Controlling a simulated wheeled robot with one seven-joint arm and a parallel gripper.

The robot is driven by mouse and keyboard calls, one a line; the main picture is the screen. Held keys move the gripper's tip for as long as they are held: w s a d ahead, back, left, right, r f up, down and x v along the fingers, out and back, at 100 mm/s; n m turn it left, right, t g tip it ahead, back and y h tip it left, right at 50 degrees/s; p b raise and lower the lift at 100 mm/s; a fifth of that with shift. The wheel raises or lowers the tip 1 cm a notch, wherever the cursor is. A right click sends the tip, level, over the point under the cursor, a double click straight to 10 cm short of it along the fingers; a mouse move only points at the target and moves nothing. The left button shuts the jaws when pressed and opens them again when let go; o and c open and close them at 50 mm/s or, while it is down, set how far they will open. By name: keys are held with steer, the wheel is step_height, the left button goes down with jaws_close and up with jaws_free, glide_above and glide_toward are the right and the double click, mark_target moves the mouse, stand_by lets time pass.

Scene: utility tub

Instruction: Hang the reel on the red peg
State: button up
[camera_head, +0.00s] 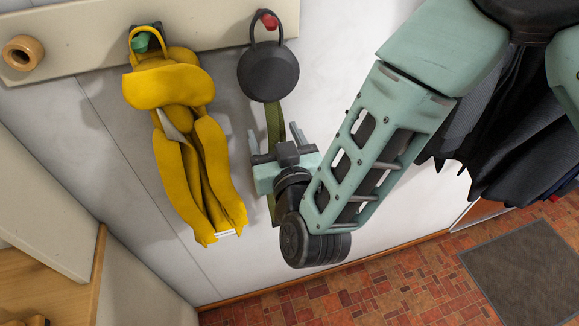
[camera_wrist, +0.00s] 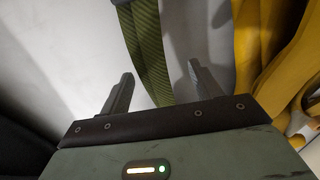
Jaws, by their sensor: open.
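The reel (camera_head: 268,72) is a dark round disc with a loop handle on top. In the head view its loop is around the red peg (camera_head: 268,20), and the disc hangs below the peg against the board. A green strap (camera_head: 273,125) hangs down from the reel; it also shows in the wrist view (camera_wrist: 147,55). My gripper (camera_head: 274,136) is below the reel, in front of the strap, with its fingers apart and pointing up toward the reel. In the wrist view nothing is gripped between the fingers (camera_wrist: 158,88), and the strap hangs beyond them.
A yellow jacket-like item (camera_head: 185,140) hangs on a green peg (camera_head: 142,42) left of the reel. A bare wooden peg (camera_head: 22,53) is at the far left of the pale board (camera_head: 90,28). Dark clothes (camera_head: 500,125) hang at the right. A dark mat (camera_head: 525,270) lies on the tiled floor.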

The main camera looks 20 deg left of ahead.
steer(key=b+v, duration=0.1)
steer(key=v, duration=1.5)
steer(key=shift+s, duration=0.3)
steer(key=shift+d, duration=0.15)
steer(key=w+f+g+h, duration=0.2)
steer(key=w+g, duration=0.2)
steer(key=g, duration=0.4)
steer(key=s+d+r+g+h, duration=0.2)
steer(key=s+d+g+h, duration=0.1)
steer(key=d, duration=0.6)
steer(key=s+d+r+n+g+h, duration=0.1)
steer(key=s+d+r+g+h, duration=0.2)
steer(key=d, duration=0.7)
steer(key=shift+s+n+g+h, duration=0.3)
steer(key=shift+g+h, duration=0.2)
steer(key=shift+g, duration=0.1)
steer(key=shift+r, duration=0.15)
